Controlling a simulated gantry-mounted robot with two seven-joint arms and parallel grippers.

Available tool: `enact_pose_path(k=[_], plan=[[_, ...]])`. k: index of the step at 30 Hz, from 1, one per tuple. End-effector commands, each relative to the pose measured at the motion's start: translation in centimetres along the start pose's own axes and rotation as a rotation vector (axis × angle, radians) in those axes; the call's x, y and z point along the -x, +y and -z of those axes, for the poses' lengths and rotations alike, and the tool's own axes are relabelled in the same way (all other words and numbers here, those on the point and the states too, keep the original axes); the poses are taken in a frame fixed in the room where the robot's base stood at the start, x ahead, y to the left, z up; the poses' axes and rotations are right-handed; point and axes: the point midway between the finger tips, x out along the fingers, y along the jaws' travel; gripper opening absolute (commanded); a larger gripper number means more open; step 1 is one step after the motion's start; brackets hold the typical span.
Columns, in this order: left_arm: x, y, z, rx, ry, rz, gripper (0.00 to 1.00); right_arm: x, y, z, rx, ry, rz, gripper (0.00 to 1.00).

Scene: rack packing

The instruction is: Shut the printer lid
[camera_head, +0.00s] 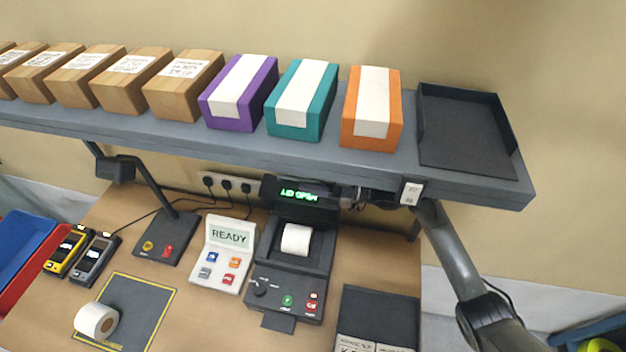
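The black printer (280,285) stands on the desk with its top open. A white paper roll (296,240) sits in its bay. The dark lid (300,208) stands raised at the back, and a green display (299,193) there appears to read "LID OPEN". My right gripper (352,199) is under the shelf's front edge, close to the right side of the raised lid. Its fingers are small, dark and partly hidden, so I cannot tell whether they touch the lid or are open. My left gripper is not in view.
A grey shelf (240,140) with several boxes and a black tray (465,130) overhangs the printer. Beside the printer are a READY panel (226,255) on the left and a black bin (378,315) on the right. A loose paper roll (95,320) lies on a mat.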

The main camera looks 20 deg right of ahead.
Motion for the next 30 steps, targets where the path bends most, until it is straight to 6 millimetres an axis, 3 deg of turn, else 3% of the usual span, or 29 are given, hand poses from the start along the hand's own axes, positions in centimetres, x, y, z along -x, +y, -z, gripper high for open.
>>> enact_pose_path(k=[6, 14, 25, 30], plan=[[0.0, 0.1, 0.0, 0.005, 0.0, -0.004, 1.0, 0.0, 0.0, 0.0, 0.0, 0.0, 0.0, 0.37], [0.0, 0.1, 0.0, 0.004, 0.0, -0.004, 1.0, 0.0, 0.0, 0.0, 0.0, 0.0, 0.0, 0.0], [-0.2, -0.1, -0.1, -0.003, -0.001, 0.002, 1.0, 0.0, 0.0, -0.1, 0.003, 0.0, 0.001, 0.0], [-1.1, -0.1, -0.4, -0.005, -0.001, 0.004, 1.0, -0.4, -0.2, -0.4, 0.034, 0.001, 0.006, 0.0]])
